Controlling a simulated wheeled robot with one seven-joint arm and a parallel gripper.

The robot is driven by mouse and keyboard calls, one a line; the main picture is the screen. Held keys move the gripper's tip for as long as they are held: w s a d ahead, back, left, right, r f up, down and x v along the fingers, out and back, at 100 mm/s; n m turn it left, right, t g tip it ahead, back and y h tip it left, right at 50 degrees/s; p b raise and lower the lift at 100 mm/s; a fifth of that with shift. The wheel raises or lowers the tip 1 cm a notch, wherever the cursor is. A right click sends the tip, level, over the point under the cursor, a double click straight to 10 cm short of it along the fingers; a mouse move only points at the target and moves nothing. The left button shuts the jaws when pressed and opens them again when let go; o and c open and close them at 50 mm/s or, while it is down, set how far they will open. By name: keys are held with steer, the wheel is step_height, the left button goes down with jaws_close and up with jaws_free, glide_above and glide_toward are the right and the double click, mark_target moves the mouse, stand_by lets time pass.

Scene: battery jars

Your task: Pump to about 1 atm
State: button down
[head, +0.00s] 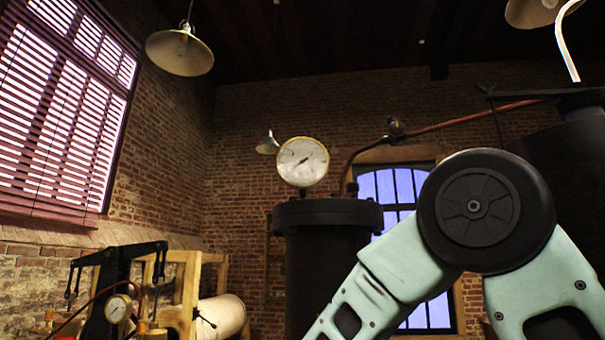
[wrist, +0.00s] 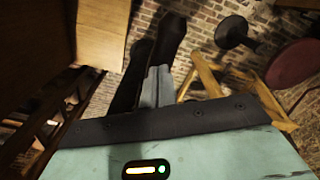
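A large round gauge (head: 303,162) with a pale dial and brass rim stands on top of a dark flanged vessel (head: 327,270) in the head view. Its needle is thin and its figures are too small to read. A dark pump-like machine (head: 108,285) with lever arms stands at lower left, with a smaller brass-rimmed gauge (head: 118,308) at its front. My gripper (wrist: 160,40) shows in the wrist view as dark fingers against a brick wall. I see nothing held in it, but its opening is unclear. My gripper is outside the head view.
My teal arm covers the lower right of the head view. A dark tank (head: 570,150) stands behind it, with a reddish pipe (head: 470,118) running left. In the wrist view, a wooden frame (wrist: 210,75), wooden boxes (wrist: 103,30) and a red round top (wrist: 293,63) surround the gripper.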

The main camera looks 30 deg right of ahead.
step_height(320, 180, down, 8)
steer(key=b, duration=0.4)
step_height(320, 180, up, 15)
steer(key=p, duration=1.1)
steer(key=shift+f+p, duration=0.2)
steer(key=shift+p, duration=0.2)
steer(key=shift+f, duration=0.15)
step_height(320, 180, down, 14)
steer(key=b, duration=1.1)
step_height(320, 180, up, 14)
steer(key=p, duration=1.3)
steer(key=shift+r, duration=0.25)
steer(key=shift+f, duration=0.2)
